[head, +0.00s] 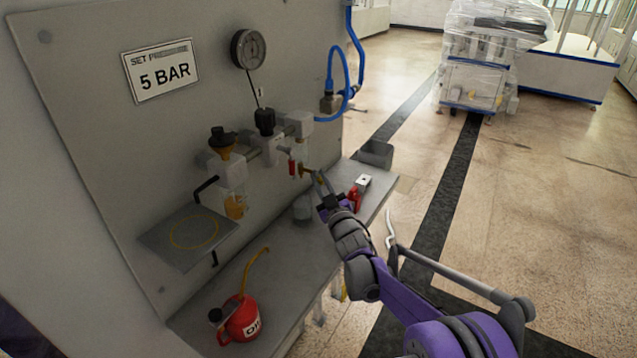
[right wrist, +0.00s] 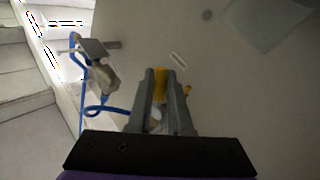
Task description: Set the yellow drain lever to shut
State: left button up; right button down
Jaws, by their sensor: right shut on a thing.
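The yellow drain lever (head: 308,171) is a small piece below the filter bowl (head: 300,149) of the air unit on the grey panel. My right gripper (head: 321,180) reaches it from the lower right. In the right wrist view the gripper (right wrist: 161,92) is shut on the yellow lever (right wrist: 160,84), which shows between its two fingers. The fingers hide part of the lever, and I cannot tell its exact angle. A small red part (head: 292,165) hangs just left of the lever. My left gripper is not in view.
The panel carries a gauge (head: 248,48), a lubricator bowl (head: 234,206) and a blue hose (head: 346,75). Below, the shelf (head: 272,262) holds a red oil can (head: 241,320), a grey cup (head: 303,208) and a red item (head: 355,198). Open floor lies to the right.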

jog(key=n+y, duration=0.1)
jog(key=n+t, duration=0.1)
jog(key=n+y, duration=0.1)
jog(key=n, duration=0.1)
jog(key=shift+w+d+r+t+y+b, duration=0.3)
jog(key=shift+w+b, duration=0.1)
jog(key=n+y, duration=0.1)
jog(key=n, duration=0.1)
jog(key=r+n+y, duration=0.1)
jog(key=n+y, duration=0.1)
jog(key=shift+w+d, duration=0.2)
jog(key=shift+w+r+n+g+y+p, duration=0.1)
jog(key=shift+r+n+g+y, duration=0.3)
jog(key=shift+n+y, duration=1)
jog(key=shift+r+n+g+y+p, duration=0.15)
jog(key=shift+n+g+y, duration=0.65)
jog(key=shift+n, duration=1)
jog(key=shift+w+r+n+g+y+p, duration=0.1)
jog(key=shift+r+n+g+y, duration=0.3)
jog(key=shift+n+y, duration=1)
jog(key=shift+f+n+g, duration=0.1)
jog(key=shift+n+g, duration=0.2)
jog(key=shift+n, duration=0.1)
jog(key=c, duration=0.8)
grip_release()
jog(key=shift+c, duration=0.2)
jog(key=shift+s+d, duration=0.1)
